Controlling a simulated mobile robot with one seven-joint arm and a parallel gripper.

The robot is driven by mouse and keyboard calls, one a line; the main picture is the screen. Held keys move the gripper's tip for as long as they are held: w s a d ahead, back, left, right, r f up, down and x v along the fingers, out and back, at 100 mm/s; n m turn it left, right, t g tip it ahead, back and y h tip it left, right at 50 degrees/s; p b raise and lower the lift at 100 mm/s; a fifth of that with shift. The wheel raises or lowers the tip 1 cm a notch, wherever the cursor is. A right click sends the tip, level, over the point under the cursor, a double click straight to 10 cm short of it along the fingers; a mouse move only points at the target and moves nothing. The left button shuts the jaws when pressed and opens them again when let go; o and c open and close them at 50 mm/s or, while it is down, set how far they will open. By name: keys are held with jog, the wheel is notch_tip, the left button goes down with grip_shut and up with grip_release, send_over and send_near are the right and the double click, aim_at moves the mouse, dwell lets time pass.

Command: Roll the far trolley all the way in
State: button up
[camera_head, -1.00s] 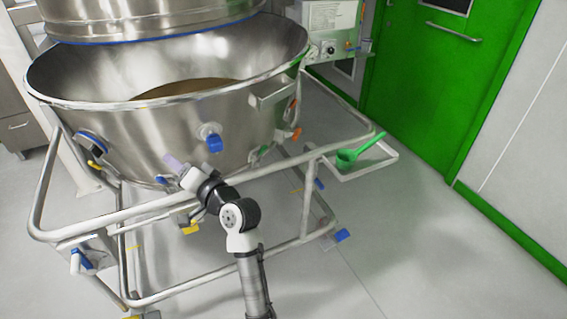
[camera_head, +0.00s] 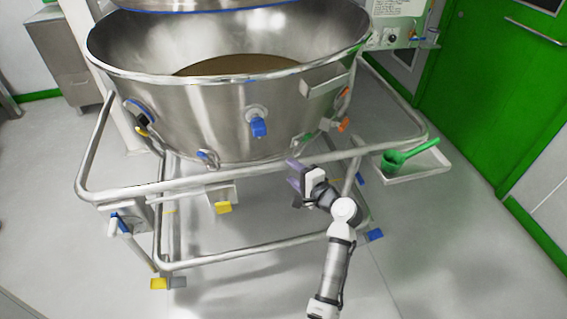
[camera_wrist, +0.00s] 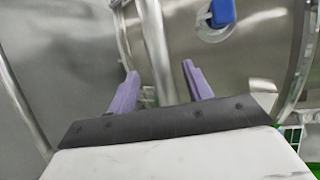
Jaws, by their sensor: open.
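The trolley (camera_head: 172,194) is a tubular steel frame carrying a large round steel bowl (camera_head: 210,115) with brown material inside. Its near top rail runs across the middle of the head view. My gripper (camera_head: 293,174) is at the right part of this rail, open. In the wrist view, its two purple fingers (camera_wrist: 158,88) are apart, and a steel tube (camera_wrist: 157,50) shows between and beyond them. I cannot tell whether they touch the rail. The bowl's wall with a blue-capped fitting (camera_wrist: 222,12) is behind. Which trolley this is cannot be told, as only one shows.
A tray (camera_head: 418,176) with a green scoop (camera_head: 405,156) sits at the trolley's right side. A green door (camera_head: 490,85) stands at the back right. A steel cabinet (camera_head: 66,50) is at the back left. The floor (camera_head: 440,260) at the front right is clear.

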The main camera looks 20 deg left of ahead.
aim_at(286, 167)
jog(key=x, duration=0.6)
jog(key=shift+c, duration=0.4)
grip_shut()
